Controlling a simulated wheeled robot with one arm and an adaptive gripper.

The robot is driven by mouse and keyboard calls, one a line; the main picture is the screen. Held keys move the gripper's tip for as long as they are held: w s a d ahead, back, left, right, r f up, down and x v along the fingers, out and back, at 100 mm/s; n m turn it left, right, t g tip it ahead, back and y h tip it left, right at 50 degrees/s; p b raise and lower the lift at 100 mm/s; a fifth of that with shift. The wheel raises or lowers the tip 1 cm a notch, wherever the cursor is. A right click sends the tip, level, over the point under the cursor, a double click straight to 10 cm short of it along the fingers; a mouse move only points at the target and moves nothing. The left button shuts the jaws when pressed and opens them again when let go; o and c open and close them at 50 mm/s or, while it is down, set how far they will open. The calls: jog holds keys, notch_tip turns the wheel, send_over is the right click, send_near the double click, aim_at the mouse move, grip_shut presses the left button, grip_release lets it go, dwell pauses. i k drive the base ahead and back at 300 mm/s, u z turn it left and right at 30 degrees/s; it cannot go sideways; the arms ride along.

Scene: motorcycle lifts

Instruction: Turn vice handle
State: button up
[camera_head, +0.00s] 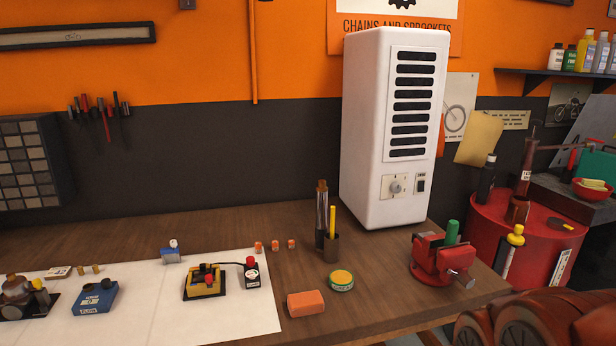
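A small red bench vice (428,262) stands on the right part of the wooden workbench, close to its right edge. A grey metal piece, which looks like its handle or screw end (461,279), sticks out at the front right of the vice. A green cylinder (452,232) stands upright at the top of the vice; I cannot tell whether it is clamped in the jaws or behind them. My gripper is not in view, and nothing is touching the vice.
A tall white vented cabinet (362,140) stands behind the vice. A red drum (540,240) stands beyond the bench's right edge. Dark red rounded shapes fill the lower right corner.

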aim_at(468, 282)
jog(key=z, duration=0.2)
jog(key=k, duration=1.3)
jog(key=u, duration=0.3)
jog(key=i, duration=0.95)
jog(key=u, duration=0.4)
